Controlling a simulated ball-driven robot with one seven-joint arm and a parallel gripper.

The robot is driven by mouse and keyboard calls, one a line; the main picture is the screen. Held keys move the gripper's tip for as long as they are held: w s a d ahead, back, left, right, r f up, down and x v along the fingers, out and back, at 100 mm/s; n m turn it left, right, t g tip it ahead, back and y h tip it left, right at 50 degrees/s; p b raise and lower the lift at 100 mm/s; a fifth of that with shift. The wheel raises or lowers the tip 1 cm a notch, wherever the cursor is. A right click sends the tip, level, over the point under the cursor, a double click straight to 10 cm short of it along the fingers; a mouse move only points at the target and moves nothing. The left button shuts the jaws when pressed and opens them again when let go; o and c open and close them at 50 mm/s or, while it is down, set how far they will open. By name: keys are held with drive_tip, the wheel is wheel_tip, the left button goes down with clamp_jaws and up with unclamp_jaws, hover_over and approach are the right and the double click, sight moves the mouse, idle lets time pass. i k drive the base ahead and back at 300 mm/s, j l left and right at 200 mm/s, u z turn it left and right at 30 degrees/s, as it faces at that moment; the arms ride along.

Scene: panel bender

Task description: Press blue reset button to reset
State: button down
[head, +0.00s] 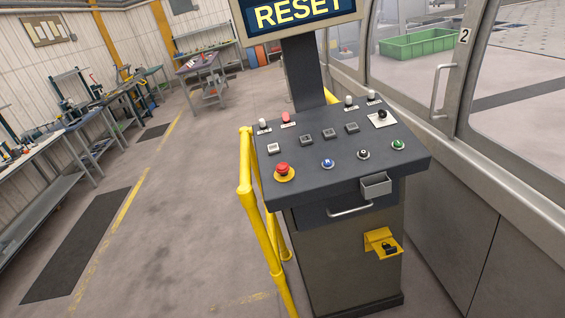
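The blue button (327,163) sits in the front row of the sloped grey control panel (310,180), between a red mushroom button on a yellow base (284,171) and a black button (363,154). A green button (398,145) is at the right end of that row. Above the panel, a screen (299,12) on a dark post reads RESET; its top is cut off. My gripper does not show in the head view.
A yellow rail (250,190) stands along the panel's left side. A machine enclosure with a door handle (440,90) is on the right. Workbenches (50,150) line the left wall. The floor (170,220) left of the rail is open.

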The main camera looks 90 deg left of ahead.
sight(327, 161)
drive_tip(key=u, duration=1.9)
drive_tip(key=k+j, duration=0.05)
